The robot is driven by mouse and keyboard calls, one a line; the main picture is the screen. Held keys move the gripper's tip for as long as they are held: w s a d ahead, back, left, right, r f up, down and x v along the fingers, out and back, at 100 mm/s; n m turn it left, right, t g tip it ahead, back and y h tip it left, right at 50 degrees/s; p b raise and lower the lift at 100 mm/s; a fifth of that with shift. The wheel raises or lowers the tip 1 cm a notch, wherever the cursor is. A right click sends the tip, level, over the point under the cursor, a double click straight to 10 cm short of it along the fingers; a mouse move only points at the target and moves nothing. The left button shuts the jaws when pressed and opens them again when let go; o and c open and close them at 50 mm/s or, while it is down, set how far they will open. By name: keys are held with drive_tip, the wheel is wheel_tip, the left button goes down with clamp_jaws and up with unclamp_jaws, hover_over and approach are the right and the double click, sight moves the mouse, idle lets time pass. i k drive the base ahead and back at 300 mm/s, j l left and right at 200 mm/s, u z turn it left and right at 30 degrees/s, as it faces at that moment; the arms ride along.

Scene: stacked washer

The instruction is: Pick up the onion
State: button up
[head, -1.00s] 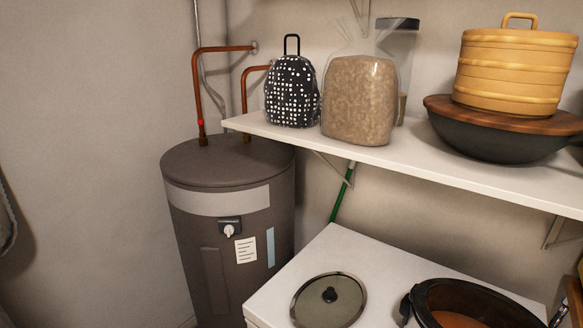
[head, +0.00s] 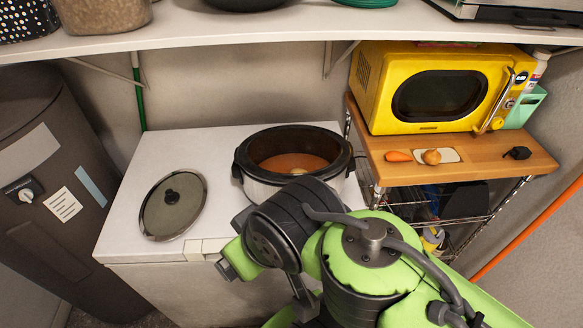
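A small round orange-brown thing, which looks like the onion (head: 432,157), lies on a pale board (head: 451,156) on the wooden shelf in front of the yellow microwave, right of centre in the head view. An orange carrot (head: 398,156) lies just left of it. My green and dark arm is folded in the lower middle, in front of the white appliance and well short of the onion. I cannot make out my gripper's fingers in this view.
The yellow microwave (head: 367,93) stands behind the onion. A small black object (head: 517,153) lies to the right. A white shelf (head: 220,36) runs above.

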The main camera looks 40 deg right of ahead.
sight(431, 157)
drive_tip(key=z, duration=0.45)
drive_tip(key=k+z, duration=0.15)
drive_tip(key=z, duration=0.35)
drive_tip(key=l+z, duration=0.1)
drive_tip(key=z, duration=0.35)
drive_tip(key=k+z, duration=0.1)
drive_tip(key=z, duration=0.35)
drive_tip(key=l+z, duration=0.15)
drive_tip(key=z, duration=0.35)
